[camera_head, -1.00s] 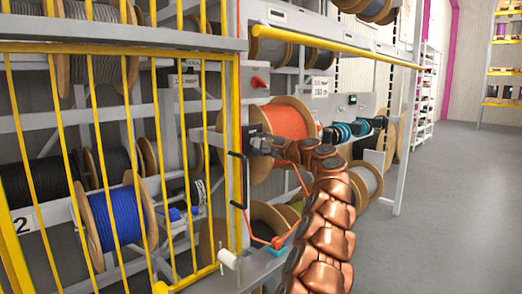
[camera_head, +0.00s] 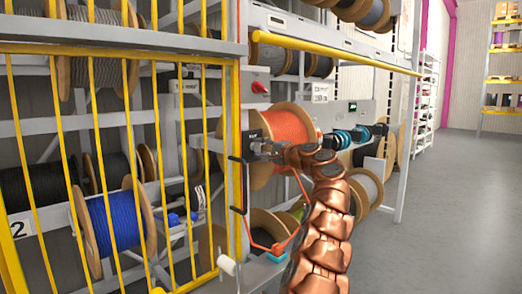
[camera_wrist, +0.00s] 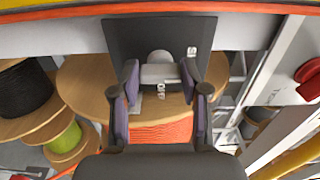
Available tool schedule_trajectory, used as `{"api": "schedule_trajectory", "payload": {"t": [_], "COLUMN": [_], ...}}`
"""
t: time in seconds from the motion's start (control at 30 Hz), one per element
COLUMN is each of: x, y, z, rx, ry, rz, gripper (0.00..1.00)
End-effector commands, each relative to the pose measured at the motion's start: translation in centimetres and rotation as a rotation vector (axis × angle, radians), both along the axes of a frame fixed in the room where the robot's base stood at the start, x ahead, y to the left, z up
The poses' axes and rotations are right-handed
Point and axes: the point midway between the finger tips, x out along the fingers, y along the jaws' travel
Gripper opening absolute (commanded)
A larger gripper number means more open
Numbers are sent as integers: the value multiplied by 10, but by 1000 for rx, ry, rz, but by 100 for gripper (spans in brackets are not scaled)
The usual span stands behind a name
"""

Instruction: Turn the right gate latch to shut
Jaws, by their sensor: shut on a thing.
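The right gate latch shows in the wrist view as a dark square plate (camera_wrist: 128,35) with a round pale hub (camera_wrist: 160,57) and a light grey bar handle (camera_wrist: 160,74). The bar lies crosswise in the picture. My gripper (camera_wrist: 160,84) is shut on this handle, one finger at each end of it. In the head view my gripper (camera_head: 262,148) is at the right edge post of the yellow barred gate (camera_head: 236,120). The latch is mostly hidden there behind my gripper.
An orange cable reel (camera_head: 290,124) stands close behind my gripper. A red rotary switch (camera_head: 260,87) is above it. A yellow rail (camera_head: 330,53) runs overhead to the right. A white crank grip (camera_head: 227,265) sticks out low by the gate. The floor (camera_head: 450,210) at right is clear.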

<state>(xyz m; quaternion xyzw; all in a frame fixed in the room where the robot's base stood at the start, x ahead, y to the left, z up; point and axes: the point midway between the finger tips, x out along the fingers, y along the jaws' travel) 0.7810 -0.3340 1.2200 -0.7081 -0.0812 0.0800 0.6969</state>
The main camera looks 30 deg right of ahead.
Motion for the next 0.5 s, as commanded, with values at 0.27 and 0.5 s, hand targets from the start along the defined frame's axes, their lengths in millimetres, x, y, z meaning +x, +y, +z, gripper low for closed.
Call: {"api": "schedule_trajectory", "payload": {"t": [0.27,0.5], "x": [0,0], "y": [0,0], "z": [-1,0], "rx": [0,0], "ry": [1,1], "rz": [0,0], "gripper": [67,70]}}
